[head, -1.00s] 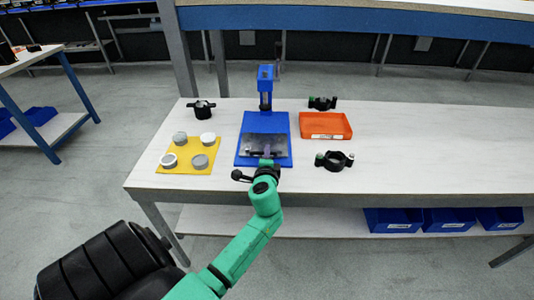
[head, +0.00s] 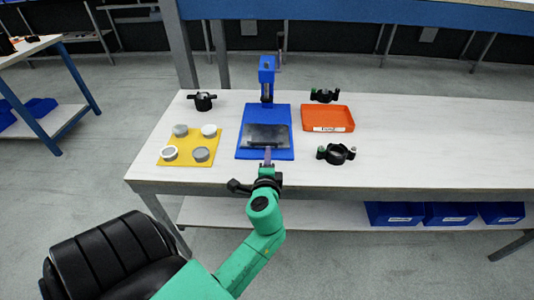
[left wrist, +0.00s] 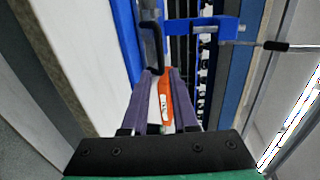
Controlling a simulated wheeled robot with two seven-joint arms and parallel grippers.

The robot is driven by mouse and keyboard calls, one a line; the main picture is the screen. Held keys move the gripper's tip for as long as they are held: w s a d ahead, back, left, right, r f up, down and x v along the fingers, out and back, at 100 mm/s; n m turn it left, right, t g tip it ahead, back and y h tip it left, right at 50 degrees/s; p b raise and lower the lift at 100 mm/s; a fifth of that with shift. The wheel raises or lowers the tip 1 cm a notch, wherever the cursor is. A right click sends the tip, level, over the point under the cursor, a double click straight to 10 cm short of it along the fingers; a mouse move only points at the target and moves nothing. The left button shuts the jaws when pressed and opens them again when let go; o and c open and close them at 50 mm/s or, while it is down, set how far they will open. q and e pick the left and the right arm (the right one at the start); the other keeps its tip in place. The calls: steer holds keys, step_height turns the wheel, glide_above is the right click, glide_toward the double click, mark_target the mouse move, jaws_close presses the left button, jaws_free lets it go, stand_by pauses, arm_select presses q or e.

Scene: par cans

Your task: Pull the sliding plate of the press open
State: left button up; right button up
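The press (head: 267,78) is blue and stands near the middle of the table. Its dark sliding plate (head: 255,133) lies flat on the blue base, with a dark bar along its near edge. My left gripper (head: 268,150) is at the near edge of the plate, pointing away from me. In the left wrist view, the two purple fingers of my left gripper (left wrist: 161,72) are apart with nothing held. A dark part of the plate (left wrist: 152,30) shows just ahead of the fingertips. Whether a finger touches it I cannot tell. My right gripper is out of view.
A yellow board (head: 190,157) with several round grey and white pieces lies left of the press. An orange tray (head: 327,118) and black clamps (head: 337,154) lie to the right. A black part (head: 203,101) stands at the back left. The table's right side is clear.

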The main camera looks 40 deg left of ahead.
arm_select(q)
steer(key=v, duration=0.6)
steer(key=shift+s+d, duration=0.2)
steer(key=shift+s, duration=0.05)
